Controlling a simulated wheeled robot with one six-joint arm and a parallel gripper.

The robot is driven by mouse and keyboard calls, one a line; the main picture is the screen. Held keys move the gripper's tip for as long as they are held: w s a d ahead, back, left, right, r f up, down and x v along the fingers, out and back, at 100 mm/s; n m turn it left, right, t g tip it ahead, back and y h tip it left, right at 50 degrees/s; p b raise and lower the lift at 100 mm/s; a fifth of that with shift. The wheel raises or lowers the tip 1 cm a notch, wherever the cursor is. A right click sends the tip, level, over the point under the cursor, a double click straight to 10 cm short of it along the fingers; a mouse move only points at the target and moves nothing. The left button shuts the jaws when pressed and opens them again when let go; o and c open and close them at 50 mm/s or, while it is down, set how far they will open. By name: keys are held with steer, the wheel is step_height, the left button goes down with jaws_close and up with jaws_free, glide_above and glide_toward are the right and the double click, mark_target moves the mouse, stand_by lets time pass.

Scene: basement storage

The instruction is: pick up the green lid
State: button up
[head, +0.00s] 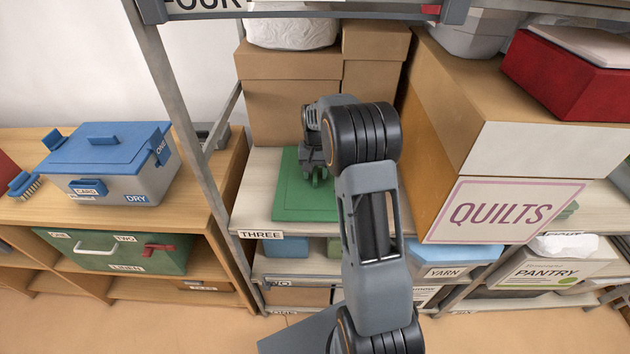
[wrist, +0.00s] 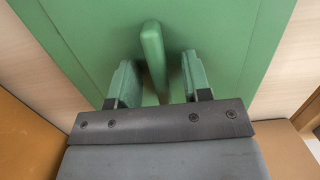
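The green lid (head: 298,207) lies flat on the pale shelf marked THREE in the head view. It fills most of the wrist view (wrist: 85,35), where its raised green handle (wrist: 152,50) stands near the middle. My gripper (head: 317,178) is over the lid, pointing down. In the wrist view my gripper (wrist: 160,78) is open, with one finger on each side of the handle's near end. A gap shows between the handle and each finger. My arm hides the right part of the lid in the head view.
Brown cardboard boxes (head: 290,100) stand behind the lid. A large box marked QUILTS (head: 500,212) is to the right. A grey shelf post (head: 185,125) rises at the left. A blue-lidded bin (head: 105,155) sits on the wooden unit further left.

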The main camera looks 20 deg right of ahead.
jaws_close()
steer(key=shift+r, duration=0.15)
